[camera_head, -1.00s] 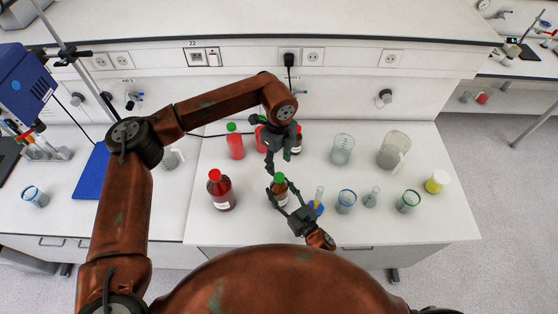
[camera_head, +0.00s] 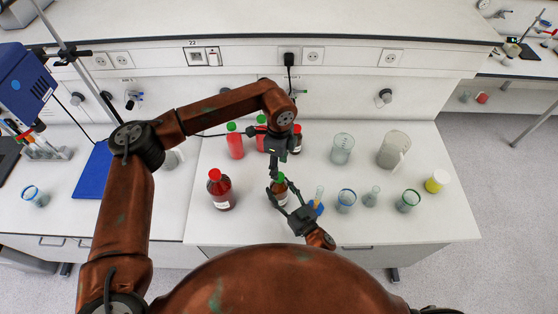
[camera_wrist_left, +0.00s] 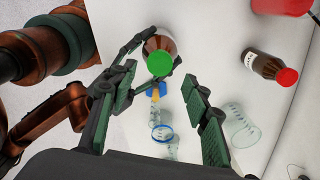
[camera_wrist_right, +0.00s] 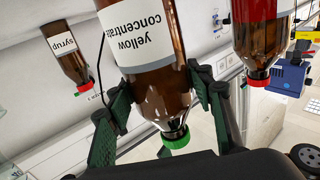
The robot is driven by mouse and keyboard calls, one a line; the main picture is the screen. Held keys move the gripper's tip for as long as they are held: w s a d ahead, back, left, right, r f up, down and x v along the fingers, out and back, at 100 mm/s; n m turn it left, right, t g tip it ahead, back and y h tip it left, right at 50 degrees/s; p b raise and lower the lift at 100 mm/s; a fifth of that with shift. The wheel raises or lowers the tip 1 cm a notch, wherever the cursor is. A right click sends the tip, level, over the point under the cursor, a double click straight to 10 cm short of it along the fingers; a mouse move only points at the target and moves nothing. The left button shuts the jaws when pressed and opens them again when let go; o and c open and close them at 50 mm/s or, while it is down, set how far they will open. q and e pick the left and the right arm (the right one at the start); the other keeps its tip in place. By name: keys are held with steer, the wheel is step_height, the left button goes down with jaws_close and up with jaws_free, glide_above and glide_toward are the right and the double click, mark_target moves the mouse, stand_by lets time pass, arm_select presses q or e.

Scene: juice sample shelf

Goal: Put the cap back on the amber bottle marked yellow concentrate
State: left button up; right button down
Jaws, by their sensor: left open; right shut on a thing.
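The amber bottle marked yellow concentrate (camera_wrist_right: 150,40) stands upright near the front of the bench; it also shows in the left wrist view (camera_wrist_left: 153,45). The green cap (camera_wrist_left: 160,63) sits at the top of its neck; in the right wrist view the cap (camera_wrist_right: 174,138) looks upright, but I cannot tell whether it is screwed down. My right gripper (camera_head: 283,196) is shut around the bottle's body. My left gripper (camera_head: 273,178) is open, pointing down just above the cap, its fingers apart on either side and not visibly touching it. It partly hides the cap in the head view.
A large red-capped bottle (camera_head: 221,190) stands to the left. A red-capped syrup bottle (camera_wrist_right: 65,50) and red bottles with green caps (camera_head: 235,142) stand behind.

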arm_select(q)
glide_above(279, 190)
steer(key=w, duration=0.3)
steer(key=shift+s+f, duration=0.1)
steer(key=shift+f, duration=2.7)
steer(key=shift+c, duration=0.7)
